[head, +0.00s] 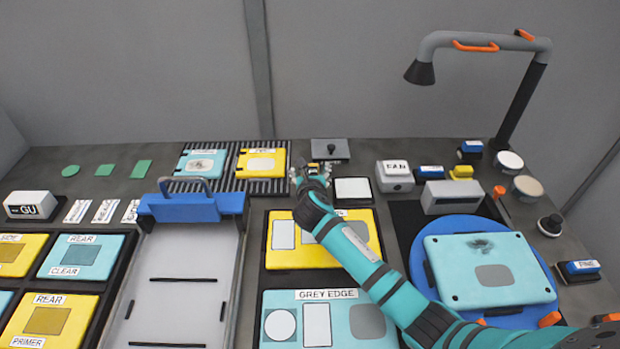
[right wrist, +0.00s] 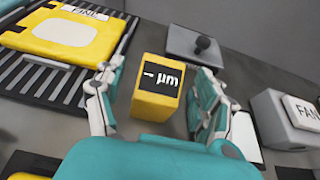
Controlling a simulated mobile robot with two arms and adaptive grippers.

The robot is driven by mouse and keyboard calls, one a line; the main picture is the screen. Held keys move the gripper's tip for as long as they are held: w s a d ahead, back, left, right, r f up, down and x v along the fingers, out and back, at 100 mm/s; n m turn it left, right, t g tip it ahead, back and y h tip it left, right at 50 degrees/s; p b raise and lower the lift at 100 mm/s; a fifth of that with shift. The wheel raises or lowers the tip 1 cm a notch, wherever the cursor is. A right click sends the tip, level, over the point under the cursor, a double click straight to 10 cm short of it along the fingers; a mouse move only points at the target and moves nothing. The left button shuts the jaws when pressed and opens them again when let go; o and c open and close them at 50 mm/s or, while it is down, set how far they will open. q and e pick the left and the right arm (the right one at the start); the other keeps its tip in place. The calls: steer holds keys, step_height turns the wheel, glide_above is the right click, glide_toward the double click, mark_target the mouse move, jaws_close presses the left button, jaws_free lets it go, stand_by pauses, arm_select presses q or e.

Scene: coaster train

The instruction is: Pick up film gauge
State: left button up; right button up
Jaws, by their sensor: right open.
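The film gauge is a small yellow block with a black label reading "µm" in the right wrist view (right wrist: 157,92). It stands on the grey bench between the two fingers of my right gripper (right wrist: 158,72). The fingers are open, with a visible gap on each side of the block. In the head view my right gripper (head: 312,172) reaches to the back of the bench and hides most of the gauge. My left gripper does not show.
A grey plate with a black knob (head: 330,149) lies just behind the gauge. A yellow panel (head: 262,163) on a slatted rack is to the left. A FAN box (head: 394,177) and a white pad (head: 353,190) are to the right.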

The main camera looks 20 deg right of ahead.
steer(key=shift+w+d+f, duration=0.1)
steer(key=shift+w+f, duration=0.15)
steer(key=shift+w, duration=0.35)
steer(key=c, duration=1.3)
steer(key=shift+c, duration=0.6)
steer(key=shift+r, duration=0.15)
